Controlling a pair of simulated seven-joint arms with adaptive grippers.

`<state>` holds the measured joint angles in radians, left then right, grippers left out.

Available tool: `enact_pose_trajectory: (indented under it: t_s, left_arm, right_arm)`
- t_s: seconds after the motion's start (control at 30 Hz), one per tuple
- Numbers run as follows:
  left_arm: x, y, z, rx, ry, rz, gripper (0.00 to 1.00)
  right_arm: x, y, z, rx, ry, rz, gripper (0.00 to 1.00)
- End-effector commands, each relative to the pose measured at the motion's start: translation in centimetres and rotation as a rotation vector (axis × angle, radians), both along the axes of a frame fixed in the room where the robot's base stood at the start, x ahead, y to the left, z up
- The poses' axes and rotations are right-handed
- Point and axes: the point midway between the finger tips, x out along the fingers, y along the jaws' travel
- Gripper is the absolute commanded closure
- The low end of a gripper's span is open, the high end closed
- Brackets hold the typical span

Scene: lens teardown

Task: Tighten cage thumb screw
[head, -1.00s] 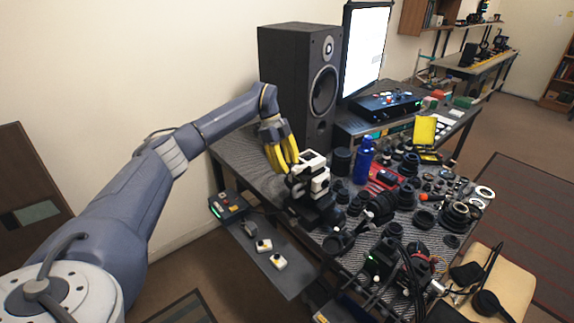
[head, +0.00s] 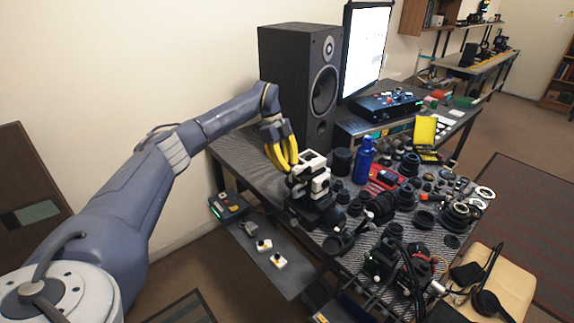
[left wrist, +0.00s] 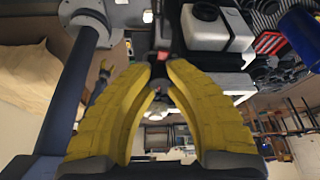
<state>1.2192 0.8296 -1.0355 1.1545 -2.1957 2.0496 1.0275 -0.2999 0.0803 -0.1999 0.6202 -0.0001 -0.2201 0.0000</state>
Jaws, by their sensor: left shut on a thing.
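The camera cage (head: 312,178), a white and black block, stands on the near left part of the workbench. My left gripper (head: 281,163), with yellow fingers, reaches down at the cage's left side. In the left wrist view the yellow fingertips (left wrist: 158,72) come close together at a small dark part with red on it, beside the white block of the cage (left wrist: 215,28). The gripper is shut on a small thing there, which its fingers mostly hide. I cannot make out the thumb screw itself. My right gripper is not in view.
A tall black speaker (head: 300,85) stands just behind my left gripper. A blue bottle (head: 363,160) and many lens parts crowd the bench to the right. A lower shelf (head: 268,258) with small switches juts out in front.

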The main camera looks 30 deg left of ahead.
Motion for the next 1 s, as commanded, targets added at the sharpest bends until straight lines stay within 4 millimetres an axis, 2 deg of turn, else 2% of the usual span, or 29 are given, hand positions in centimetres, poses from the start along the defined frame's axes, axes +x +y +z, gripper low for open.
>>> enact_pose_trajectory:
  t_s: [0.2,0.4,0.8,0.83,1.0]
  left_arm:
    - [0.05,-0.27,0.08,-0.002,0.002,-0.176,1.0]
    - [-0.03,-0.28,-0.02,-0.004,0.006,-0.281,1.0]
    - [-0.08,-0.32,-0.05,-0.005,0.005,-0.31,1.0]
    - [-0.08,-0.32,-0.05,-0.005,0.005,-0.31,0.84]
    - [-0.05,-0.23,-0.04,-0.004,0.004,-0.309,0.66]
  right_arm:
    - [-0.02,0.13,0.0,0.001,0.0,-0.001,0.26]
    - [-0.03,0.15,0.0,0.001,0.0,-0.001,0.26]
    - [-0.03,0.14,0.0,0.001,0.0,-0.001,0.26]
    - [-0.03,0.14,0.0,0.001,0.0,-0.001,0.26]
    - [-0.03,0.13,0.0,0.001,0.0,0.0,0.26]
